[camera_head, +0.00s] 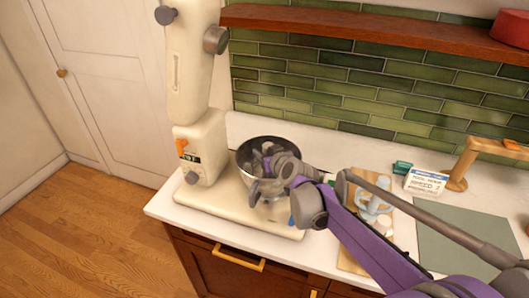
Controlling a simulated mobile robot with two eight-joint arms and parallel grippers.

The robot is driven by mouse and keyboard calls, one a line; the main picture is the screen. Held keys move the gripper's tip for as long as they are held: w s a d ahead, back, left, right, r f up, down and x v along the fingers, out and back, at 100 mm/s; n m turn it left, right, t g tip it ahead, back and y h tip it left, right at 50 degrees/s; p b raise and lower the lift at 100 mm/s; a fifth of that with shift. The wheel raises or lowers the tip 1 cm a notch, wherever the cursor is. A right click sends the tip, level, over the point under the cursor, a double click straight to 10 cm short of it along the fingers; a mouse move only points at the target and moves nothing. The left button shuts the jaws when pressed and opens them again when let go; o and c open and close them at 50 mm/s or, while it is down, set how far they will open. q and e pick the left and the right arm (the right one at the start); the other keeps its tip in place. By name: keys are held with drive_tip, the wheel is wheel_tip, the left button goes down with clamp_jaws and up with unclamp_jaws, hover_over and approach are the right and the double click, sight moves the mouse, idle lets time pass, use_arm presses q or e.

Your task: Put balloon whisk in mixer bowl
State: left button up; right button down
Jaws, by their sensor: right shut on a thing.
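The mixer bowl (246,152) is a dark grey metal bowl on the cream base of the stand mixer (199,145). My right gripper (262,165) reaches in from the right at the bowl's mouth, its fingers at or inside the rim. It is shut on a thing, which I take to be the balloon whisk. The gripper and wrist hide most of what it holds, so I cannot make out the whisk's shape or whether it touches the bowl. My left gripper is not in view.
A wooden board (352,258) with a light blue item (375,205) lies right of the mixer. Beyond are a small label card (426,182), a wooden stand (466,165) and a grey-green mat (460,240). A wooden shelf (370,27) runs above, along the tiled wall.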

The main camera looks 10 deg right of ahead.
drive_tip(key=shift+c, duration=2.3)
unclamp_jaws()
drive_tip(key=shift+r, duration=0.15)
drive_tip(key=p+v, duration=0.1)
drive_tip(key=v, duration=1.1)
drive_tip(key=shift+d, duration=0.1)
